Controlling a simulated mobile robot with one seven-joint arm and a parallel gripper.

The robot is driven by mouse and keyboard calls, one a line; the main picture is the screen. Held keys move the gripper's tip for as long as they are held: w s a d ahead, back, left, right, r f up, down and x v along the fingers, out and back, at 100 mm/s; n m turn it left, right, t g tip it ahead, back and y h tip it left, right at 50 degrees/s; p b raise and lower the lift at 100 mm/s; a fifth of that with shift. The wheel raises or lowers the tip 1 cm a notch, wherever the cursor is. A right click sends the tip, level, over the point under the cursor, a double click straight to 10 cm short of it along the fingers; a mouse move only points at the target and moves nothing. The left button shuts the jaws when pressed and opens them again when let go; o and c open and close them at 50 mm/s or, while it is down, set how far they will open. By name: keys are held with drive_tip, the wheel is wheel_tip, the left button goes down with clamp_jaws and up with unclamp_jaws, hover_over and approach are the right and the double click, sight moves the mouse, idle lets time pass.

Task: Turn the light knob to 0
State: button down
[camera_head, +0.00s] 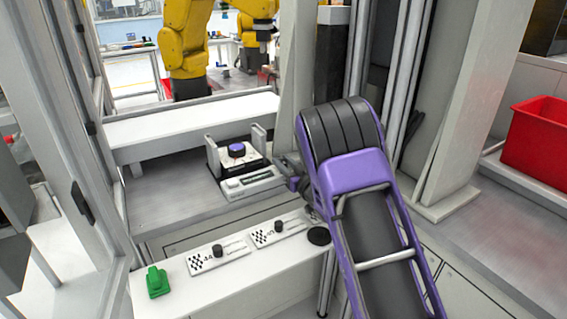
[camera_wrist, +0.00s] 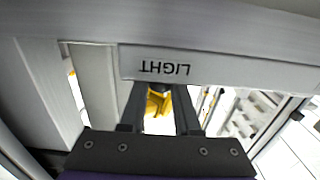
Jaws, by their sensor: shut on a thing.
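A pale panel (camera_wrist: 215,66) with the word LIGHT, upside down, crosses the wrist view. A small dark knob (camera_wrist: 159,87) shows just below the word, between the tips of my gripper (camera_wrist: 161,97). My gripper is shut on this knob, with its two dark fingers on either side of it. The knob's pointer and any scale marks cannot be made out. In the head view my purple arm hides most of the gripper, so the grip does not show there.
A white ledge (camera_head: 190,287) carries two slider plates with black knobs (camera_head: 217,250) and a green block (camera_head: 157,281). Behind it are a device with a purple-topped dial (camera_head: 236,150) and a small light box (camera_head: 252,184). A red bin (camera_head: 540,140) stands at right.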

sight(283, 161)
drive_tip(key=m+t+h, duration=0.2)
drive_tip(key=m+h, duration=0.1)
drive_tip(key=h, duration=0.1)
drive_tip(key=shift+a, duration=0.15)
drive_tip(key=shift+m+t+h, duration=0.5)
drive_tip(key=shift+m+h, duration=1.2)
drive_tip(key=shift+h, duration=1)
drive_tip(key=c, duration=0.6)
unclamp_jaws()
wheel_tip(283, 161, up, 10)
drive_tip(key=shift+p, duration=0.65)
